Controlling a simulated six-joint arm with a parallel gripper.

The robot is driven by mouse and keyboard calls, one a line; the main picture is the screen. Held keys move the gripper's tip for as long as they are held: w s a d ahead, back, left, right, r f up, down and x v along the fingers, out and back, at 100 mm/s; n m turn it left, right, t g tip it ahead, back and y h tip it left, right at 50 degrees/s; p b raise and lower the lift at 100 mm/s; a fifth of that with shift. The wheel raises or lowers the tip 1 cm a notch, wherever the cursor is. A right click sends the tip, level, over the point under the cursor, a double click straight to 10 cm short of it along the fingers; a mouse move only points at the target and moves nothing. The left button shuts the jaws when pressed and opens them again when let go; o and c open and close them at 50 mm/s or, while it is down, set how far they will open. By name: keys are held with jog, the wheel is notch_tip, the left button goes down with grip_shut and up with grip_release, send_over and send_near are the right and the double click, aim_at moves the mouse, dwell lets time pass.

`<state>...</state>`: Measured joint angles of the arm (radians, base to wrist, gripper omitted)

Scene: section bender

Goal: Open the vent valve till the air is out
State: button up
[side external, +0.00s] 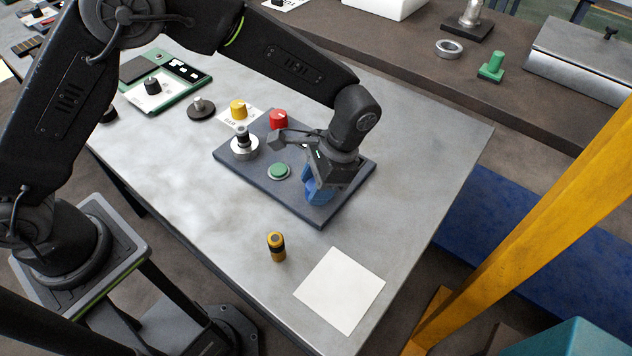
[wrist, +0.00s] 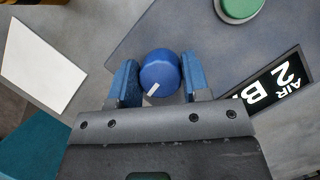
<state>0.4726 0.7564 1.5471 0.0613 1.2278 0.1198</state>
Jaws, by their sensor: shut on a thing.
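A round blue knob (wrist: 160,72) with a white mark on its top shows in the wrist view; I take it as the vent valve. My gripper (wrist: 161,84) has its two blue fingers on either side of the knob, shut on it. The mark points to the lower left. A black display (wrist: 272,84) to the right reads "AIR 2 B", the rest hidden by my gripper. In the side view my gripper (side external: 319,190) is low over the right part of the dark panel (side external: 318,216), and it largely hides the knob there.
The panel also carries a green button (side external: 279,171), a red knob (side external: 278,118) and a silver-based black knob (side external: 243,145). A yellow-black cylinder (side external: 276,246) and a white sheet (side external: 340,290) lie in front.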

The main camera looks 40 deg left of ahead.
jog(key=shift+m+t, duration=0.3)
jog(key=shift+m, duration=0.5)
jog(key=shift+y, duration=0.3)
jog(key=o, duration=0.9)
jog(key=shift+c, duration=0.2)
jog(key=v, duration=1.4)
